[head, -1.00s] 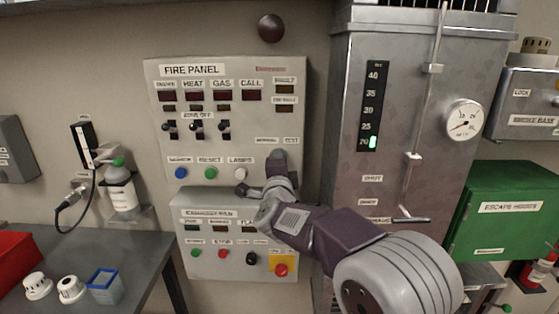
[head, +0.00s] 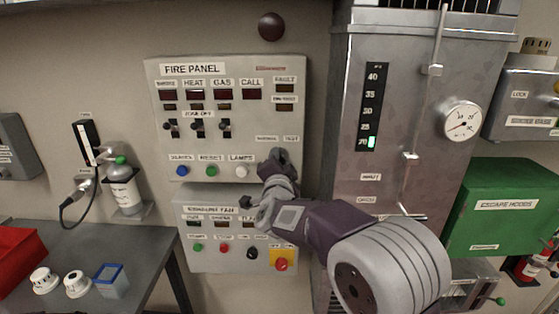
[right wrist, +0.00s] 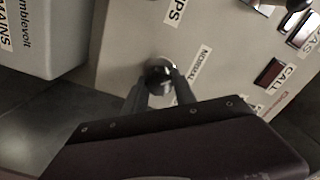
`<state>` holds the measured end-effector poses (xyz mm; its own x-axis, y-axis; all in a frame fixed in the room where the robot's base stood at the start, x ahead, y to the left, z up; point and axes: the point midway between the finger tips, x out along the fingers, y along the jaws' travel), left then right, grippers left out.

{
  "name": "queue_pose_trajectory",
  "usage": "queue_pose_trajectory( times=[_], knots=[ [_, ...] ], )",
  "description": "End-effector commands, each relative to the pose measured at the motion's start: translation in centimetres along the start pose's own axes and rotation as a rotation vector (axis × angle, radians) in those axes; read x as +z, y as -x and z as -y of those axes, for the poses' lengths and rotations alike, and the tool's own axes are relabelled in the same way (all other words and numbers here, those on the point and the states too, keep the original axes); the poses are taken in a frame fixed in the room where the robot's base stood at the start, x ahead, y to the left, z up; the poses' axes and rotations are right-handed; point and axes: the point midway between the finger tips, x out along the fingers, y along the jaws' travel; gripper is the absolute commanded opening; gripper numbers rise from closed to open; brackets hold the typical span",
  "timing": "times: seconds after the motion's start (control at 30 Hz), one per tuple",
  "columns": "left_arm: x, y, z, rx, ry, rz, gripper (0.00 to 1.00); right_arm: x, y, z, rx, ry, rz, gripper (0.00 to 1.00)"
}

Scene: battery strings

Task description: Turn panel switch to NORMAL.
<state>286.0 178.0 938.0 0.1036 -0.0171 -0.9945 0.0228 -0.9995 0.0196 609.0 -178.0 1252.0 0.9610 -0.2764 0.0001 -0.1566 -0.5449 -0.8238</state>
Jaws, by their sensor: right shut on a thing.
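The fire panel (head: 226,68) is a pale grey box on the wall. Its panel switch, a dark round knob (right wrist: 160,72), shows in the right wrist view beside the NORMAL label (right wrist: 200,66). My right gripper (head: 278,158) is at the panel's lower right, just under the NORMAL and TEST labels (head: 278,138). In the right wrist view its two fingers (right wrist: 160,88) are shut on the knob from both sides. The gripper hides the knob in the head view, and which way the knob points cannot be told. My left gripper is not in view.
The white LAMPS button (head: 242,172) is close left of my right gripper. The exhaust fan panel (head: 222,262) with several buttons is right below. A tall metal cabinet (head: 340,120) stands close on the right. A grey table (head: 140,255) is at lower left.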

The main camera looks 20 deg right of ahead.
Motion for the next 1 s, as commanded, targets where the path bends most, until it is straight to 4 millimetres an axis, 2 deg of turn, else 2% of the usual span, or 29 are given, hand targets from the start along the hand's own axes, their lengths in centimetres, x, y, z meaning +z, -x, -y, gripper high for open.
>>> queue_pose_trajectory(
  times=[0.3, 0.33, 0.4, 0.77, 1.0],
  knots=[
    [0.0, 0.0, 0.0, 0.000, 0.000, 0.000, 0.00, 0.0, 0.0, 0.0, 0.000, 0.003, 0.000, 0.00],
    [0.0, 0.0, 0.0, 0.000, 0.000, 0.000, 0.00, 0.0, 0.0, 0.0, 0.000, 0.003, 0.000, 0.35],
    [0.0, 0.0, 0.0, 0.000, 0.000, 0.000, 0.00, 0.0, 0.0, 0.0, 0.000, 0.003, 0.000, 0.54],
    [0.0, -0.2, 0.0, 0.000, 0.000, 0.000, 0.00, 0.1, 0.5, 0.0, -0.001, 0.002, 0.001, 0.54],
    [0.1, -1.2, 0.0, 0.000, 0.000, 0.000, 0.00, 0.1, 5.6, 0.0, -0.004, -0.001, 0.002, 0.54]
  ],
)
